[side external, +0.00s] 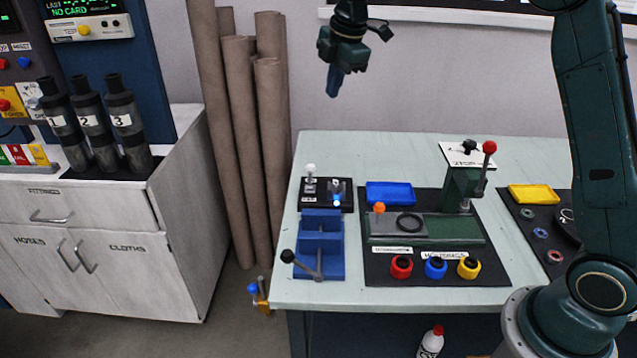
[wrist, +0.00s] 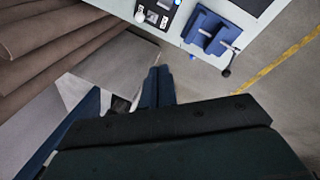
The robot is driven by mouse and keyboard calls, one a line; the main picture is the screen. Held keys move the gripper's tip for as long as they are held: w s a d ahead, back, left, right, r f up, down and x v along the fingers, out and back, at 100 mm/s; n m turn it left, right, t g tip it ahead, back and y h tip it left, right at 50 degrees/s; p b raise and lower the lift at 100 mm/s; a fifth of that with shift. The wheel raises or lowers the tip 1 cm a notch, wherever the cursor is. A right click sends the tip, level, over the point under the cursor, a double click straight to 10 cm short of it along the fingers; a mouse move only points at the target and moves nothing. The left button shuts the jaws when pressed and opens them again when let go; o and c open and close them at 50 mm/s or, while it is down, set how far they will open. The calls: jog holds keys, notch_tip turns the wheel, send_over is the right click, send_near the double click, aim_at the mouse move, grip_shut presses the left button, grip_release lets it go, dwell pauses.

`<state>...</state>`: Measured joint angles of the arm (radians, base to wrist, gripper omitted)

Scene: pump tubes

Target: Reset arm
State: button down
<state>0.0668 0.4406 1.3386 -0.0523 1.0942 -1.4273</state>
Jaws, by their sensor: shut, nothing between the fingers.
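My gripper (side external: 333,82) hangs in the air above the back left of the workbench, in front of the wall, fingers pointing down. Its blue fingers are shut together with nothing between them. In the wrist view the shut fingers (wrist: 158,88) show over the floor and the cabinet's edge. Three dark pump tubes labelled 1, 2 and 3 stand leaning in the cabinet top at the left: tube 1 (side external: 63,125), tube 2 (side external: 92,124) and tube 3 (side external: 128,123). My gripper is well apart from all of them.
The pale workbench (side external: 400,150) holds a blue fixture with a lever (side external: 320,245), a green press with a red-knobbed handle (side external: 462,185), a blue tray (side external: 391,193), a yellow tray (side external: 533,194) and several coloured rings. Tall brown rolls (side external: 240,130) stand between cabinet (side external: 175,220) and bench.

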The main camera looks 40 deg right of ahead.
jog(key=s+a+r+m+t, duration=0.1)
jog(key=s+r+m, duration=0.25)
jog(key=s, duration=0.55)
jog(key=s+a+r+m, duration=0.1)
jog(key=s+r+m, duration=0.3)
jog(key=s, duration=0.6)
jog(key=s+f+m, duration=0.4)
jog(key=s, duration=0.5)
jog(key=s+f+m+t, duration=0.1)
jog(key=s+f+m, duration=0.3)
jog(key=s, duration=0.5)
jog(key=shift+a+m+t, duration=0.3)
jog(key=shift+a+m, duration=0.05)
jog(key=shift+a, duration=0.1)
